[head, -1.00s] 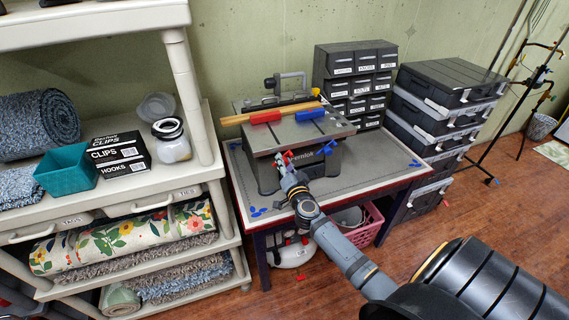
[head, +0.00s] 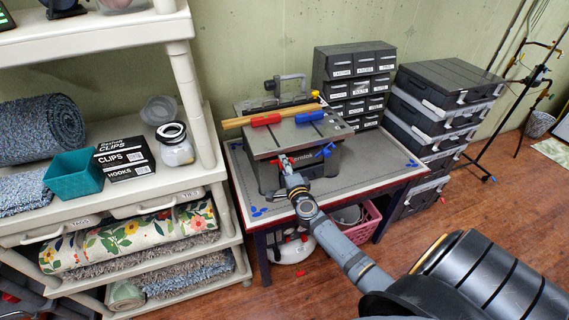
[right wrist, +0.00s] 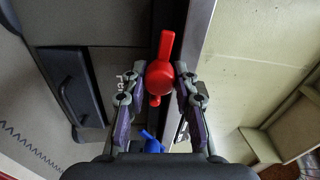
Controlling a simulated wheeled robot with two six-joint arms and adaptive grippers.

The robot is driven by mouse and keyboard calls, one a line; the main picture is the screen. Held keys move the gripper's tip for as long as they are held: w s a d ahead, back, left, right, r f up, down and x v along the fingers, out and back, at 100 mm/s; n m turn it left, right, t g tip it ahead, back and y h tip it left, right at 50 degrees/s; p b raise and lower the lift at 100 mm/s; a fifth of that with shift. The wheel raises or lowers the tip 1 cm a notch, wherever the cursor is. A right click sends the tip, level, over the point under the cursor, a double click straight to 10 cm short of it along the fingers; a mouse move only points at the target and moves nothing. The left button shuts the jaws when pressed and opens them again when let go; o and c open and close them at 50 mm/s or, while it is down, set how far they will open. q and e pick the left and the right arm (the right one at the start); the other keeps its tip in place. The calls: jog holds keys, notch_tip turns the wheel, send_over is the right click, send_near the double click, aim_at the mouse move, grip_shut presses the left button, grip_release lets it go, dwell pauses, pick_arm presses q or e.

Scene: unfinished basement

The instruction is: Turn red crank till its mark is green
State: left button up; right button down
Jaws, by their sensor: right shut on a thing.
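The red crank (right wrist: 160,75) is on the front of the grey bench machine (head: 285,142). In the right wrist view its long arm points up and a short stub points down. My right gripper (right wrist: 157,80) is shut on the crank's round middle, one finger on each side. In the head view my right gripper (head: 285,166) is at the machine's front and hides most of the crank. I cannot make out the crank's mark in either view. A blue crank (head: 325,151) sits to the right on the same front; my left gripper is not in view.
The machine stands on a grey-topped table (head: 375,170) with blue pieces at its corners. A red block (head: 266,119), a blue block (head: 309,116) and wooden sticks (head: 240,121) lie on the machine. Drawer units (head: 353,87) stand behind; a cream shelf (head: 190,80) stands left.

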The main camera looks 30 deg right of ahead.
jog(key=m, duration=0.5)
jog(key=shift+f, duration=0.15)
jog(key=m+y, duration=0.1)
jog(key=m, duration=0.4)
jog(key=shift+m, duration=0.3)
dwell(0.4)
jog(key=c, duration=1)
grip_release()
jog(key=v, duration=1.2)
